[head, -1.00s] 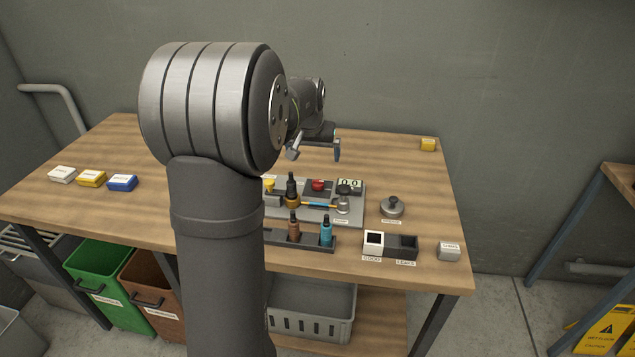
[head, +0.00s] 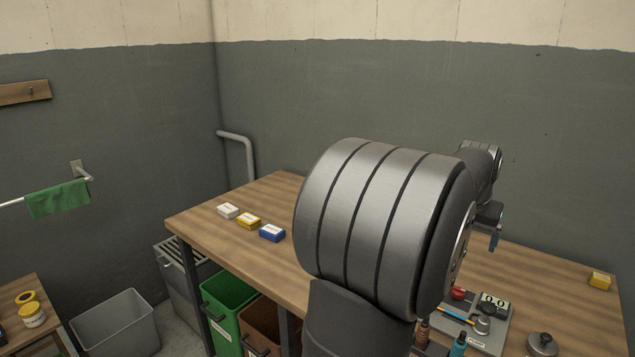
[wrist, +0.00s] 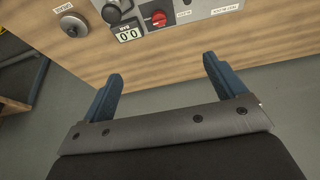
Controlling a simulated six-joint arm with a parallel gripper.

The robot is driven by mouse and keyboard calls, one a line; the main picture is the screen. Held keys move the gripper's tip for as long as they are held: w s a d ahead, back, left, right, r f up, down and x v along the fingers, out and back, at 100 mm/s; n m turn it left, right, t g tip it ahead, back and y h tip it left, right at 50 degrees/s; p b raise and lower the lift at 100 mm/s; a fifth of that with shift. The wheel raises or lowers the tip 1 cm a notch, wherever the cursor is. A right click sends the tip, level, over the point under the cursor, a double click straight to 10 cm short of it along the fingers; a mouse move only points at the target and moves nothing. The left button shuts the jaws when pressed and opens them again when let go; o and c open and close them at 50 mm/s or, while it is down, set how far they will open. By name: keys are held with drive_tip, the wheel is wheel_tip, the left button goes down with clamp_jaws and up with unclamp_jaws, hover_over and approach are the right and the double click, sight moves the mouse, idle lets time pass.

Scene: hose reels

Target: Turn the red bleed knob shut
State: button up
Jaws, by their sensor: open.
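The red bleed knob (wrist: 158,18) sits on the grey test panel (wrist: 190,10) at the top of the wrist view, next to the gauge display (wrist: 130,34) reading "0.0". In the head view the red knob (head: 458,293) shows just right of my arm, which hides part of the panel. My gripper (wrist: 163,78) is open and empty, with its two blue fingers wide apart. It is clear of the knob and touches nothing. In the head view my gripper (head: 495,238) is above the back part of the bench.
White, yellow and blue boxes (head: 248,222) lie at the bench's left. A yellow block (head: 600,281) lies at the right. A round metal weight (head: 542,344) stands right of the panel. Small bottles (head: 458,345) stand in front. Bins (head: 228,310) are below the bench.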

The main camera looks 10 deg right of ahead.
sight(458, 292)
drive_tip(key=w+f, duration=0.1)
drive_tip(key=f, duration=0.1)
drive_tip(key=w+f+m, duration=0.1)
drive_tip(key=f, duration=0.1)
drive_tip(key=d+f+m, duration=0.1)
drive_tip(key=f, duration=0.1)
drive_tip(key=shift+w+f+g, duration=0.4)
drive_tip(key=c, duration=0.6)
drive_tip(key=shift+h, duration=0.3)
drive_tip(key=x, duration=1.7)
drive_tip(key=shift+w+f, duration=0.1)
drive_tip(key=shift+f, duration=0.1)
drive_tip(key=shift+c, duration=0.5)
drive_tip(key=c, duration=0.9)
